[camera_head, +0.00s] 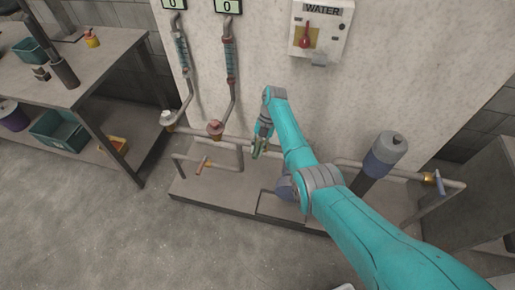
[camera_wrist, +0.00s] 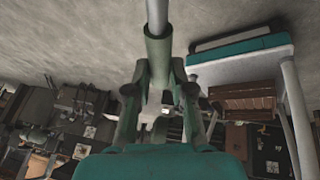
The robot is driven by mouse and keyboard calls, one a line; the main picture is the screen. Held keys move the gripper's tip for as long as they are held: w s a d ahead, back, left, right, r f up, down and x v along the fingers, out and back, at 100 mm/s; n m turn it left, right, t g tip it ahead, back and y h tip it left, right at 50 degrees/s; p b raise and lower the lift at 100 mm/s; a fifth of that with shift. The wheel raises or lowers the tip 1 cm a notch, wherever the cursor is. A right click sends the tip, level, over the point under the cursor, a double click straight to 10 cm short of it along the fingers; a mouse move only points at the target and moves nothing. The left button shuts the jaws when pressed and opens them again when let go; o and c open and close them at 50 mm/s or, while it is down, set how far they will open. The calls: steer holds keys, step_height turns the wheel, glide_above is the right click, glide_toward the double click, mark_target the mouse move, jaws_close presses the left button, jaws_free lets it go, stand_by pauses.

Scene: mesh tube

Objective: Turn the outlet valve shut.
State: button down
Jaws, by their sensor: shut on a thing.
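My gripper (camera_head: 259,148) is at the pipework low in front of the wall panel, right of the two meters. In the wrist view my gripper (camera_wrist: 158,85) is shut on a green sleeve (camera_wrist: 158,48) at the end of a grey rod (camera_wrist: 157,14). I cannot tell whether this sleeve belongs to a valve. One valve with an orange handle (camera_head: 202,165) is on the low pipe to the left, apart from my gripper. Another valve with a blue handle (camera_head: 439,184) and a brass fitting is at the far right. Neither is labelled as the outlet.
A WATER box (camera_head: 320,30) with a red handle is on the wall. A grey and blue cylinder (camera_head: 384,155) stands right of my arm. A workbench (camera_head: 95,60) with bins is at the left. The floor (camera_head: 90,235) in front is clear.

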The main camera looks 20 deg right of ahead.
steer(key=c, duration=1)
jaws_free()
steer(key=shift+d, duration=0.1)
steer(key=v, duration=1.2)
steer(key=shift+f, duration=0.1)
